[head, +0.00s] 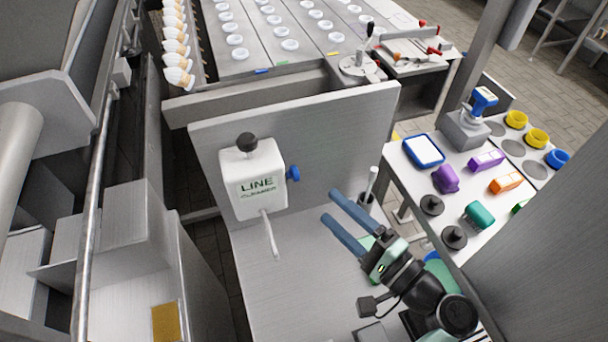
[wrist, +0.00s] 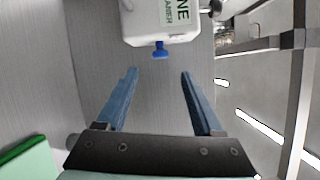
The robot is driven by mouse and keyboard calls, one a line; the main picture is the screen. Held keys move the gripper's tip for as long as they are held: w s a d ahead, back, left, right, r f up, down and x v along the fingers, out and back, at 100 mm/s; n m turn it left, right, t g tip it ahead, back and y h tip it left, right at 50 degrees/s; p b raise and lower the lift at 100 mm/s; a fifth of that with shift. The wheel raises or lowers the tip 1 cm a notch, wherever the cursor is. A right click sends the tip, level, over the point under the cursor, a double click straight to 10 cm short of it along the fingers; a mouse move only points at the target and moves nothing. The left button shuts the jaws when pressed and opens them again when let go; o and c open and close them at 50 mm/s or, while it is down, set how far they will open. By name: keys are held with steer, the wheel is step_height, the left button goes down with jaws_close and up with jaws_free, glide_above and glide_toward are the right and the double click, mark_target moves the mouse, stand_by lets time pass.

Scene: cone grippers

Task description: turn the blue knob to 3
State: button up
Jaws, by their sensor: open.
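The blue knob (head: 293,173) sticks out of the right side of a white box labelled "LINE CLEANER" (head: 243,202) in the head view. In the wrist view the knob (wrist: 160,50) shows ahead, between and beyond the fingertips. Any number marks around it are too small to read. My gripper (head: 328,205) is open and empty, its two blue fingers pointing toward the box from the right. In the wrist view the gripper (wrist: 158,73) has its fingers wide apart, and they do not touch the knob.
The box is on an upright grey panel (head: 340,125), with a black knob (head: 246,142) on top and a white spout (head: 270,235) below. A white stick (head: 371,185) stands right of my fingers. A side table (head: 400,165) with coloured items is farther right. The grey counter (head: 280,290) is clear below the spout.

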mark_target(293, 173)
steer(key=p+x, duration=0.1)
steer(key=x, duration=0.8)
steer(key=shift+w, duration=0.15)
steer(key=shift+a, duration=0.1)
jaws_close()
